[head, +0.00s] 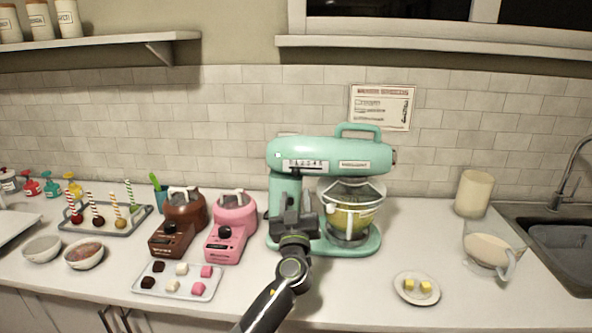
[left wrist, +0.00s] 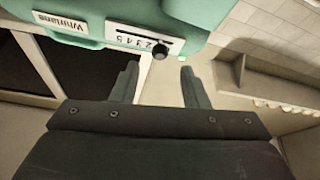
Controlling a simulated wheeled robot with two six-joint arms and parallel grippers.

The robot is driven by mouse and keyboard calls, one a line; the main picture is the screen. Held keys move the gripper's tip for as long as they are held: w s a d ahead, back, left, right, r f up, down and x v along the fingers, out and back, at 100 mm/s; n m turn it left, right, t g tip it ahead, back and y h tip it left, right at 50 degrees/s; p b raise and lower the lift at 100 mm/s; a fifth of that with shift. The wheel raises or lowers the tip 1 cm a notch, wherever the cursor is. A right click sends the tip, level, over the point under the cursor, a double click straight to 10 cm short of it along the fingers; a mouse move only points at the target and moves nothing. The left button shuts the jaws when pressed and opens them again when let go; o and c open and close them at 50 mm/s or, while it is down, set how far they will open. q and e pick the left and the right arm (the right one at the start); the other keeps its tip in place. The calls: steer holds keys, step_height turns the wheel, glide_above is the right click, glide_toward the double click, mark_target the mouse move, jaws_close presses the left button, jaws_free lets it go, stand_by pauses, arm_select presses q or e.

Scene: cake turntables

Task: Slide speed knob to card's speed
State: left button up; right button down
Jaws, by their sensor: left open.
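A mint-green stand mixer (head: 330,155) stands in the middle of the counter. Its numbered speed scale (head: 305,163) is on the side of its head. The dark round speed knob (left wrist: 160,51) shows in the left wrist view, near the right end of the scale strip (left wrist: 135,39). My left gripper (head: 294,196) is in front of the mixer, below the scale. In the left wrist view its open fingers (left wrist: 160,70) are empty, with the knob just beyond and between the tips, apparently not touching. The card (head: 380,107) is on the tiled wall; its text is too small to read.
A glass bowl with yellow batter (head: 352,213) sits under the mixer head. Brown (head: 179,222) and pink (head: 231,228) machines stand to the left, with a sweets tray (head: 212,290) before them. A small plate (head: 405,296) and a jug (head: 487,252) are right.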

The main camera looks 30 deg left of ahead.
mark_target(296, 170)
arm_select(q)
steer(key=p+x, duration=0.2)
steer(key=x, duration=0.5)
steer(key=shift+w+a, duration=0.25)
steer(key=shift+w, duration=0.1)
steer(key=shift+r, duration=0.15)
jaws_close()
